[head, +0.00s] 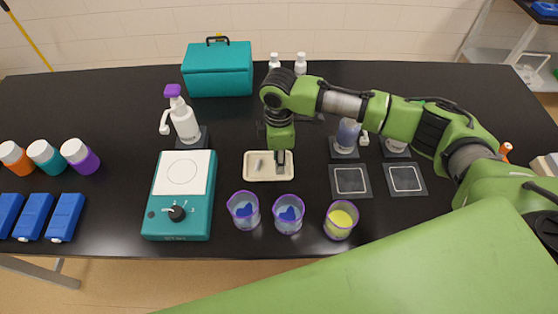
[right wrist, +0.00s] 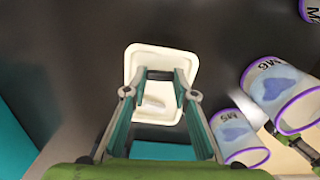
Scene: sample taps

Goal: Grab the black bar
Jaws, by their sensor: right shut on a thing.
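My right gripper (head: 281,158) points down into the right part of the tray. In the right wrist view its fingertips (right wrist: 162,74) are shut on the black bar (right wrist: 160,75), a small dark piece lying across between them. Whether the bar still touches the tray floor I cannot tell. A second, pale grey bar (right wrist: 153,102) lies in the tray, beside my fingers. My left gripper is not in view.
A teal hotplate (head: 168,212) stands left of the tray. Purple-rimmed cups (head: 244,221) stand close in front. A pump bottle (head: 185,122) and a teal box (head: 218,83) are behind. Dark square pads (head: 350,192) lie to the right.

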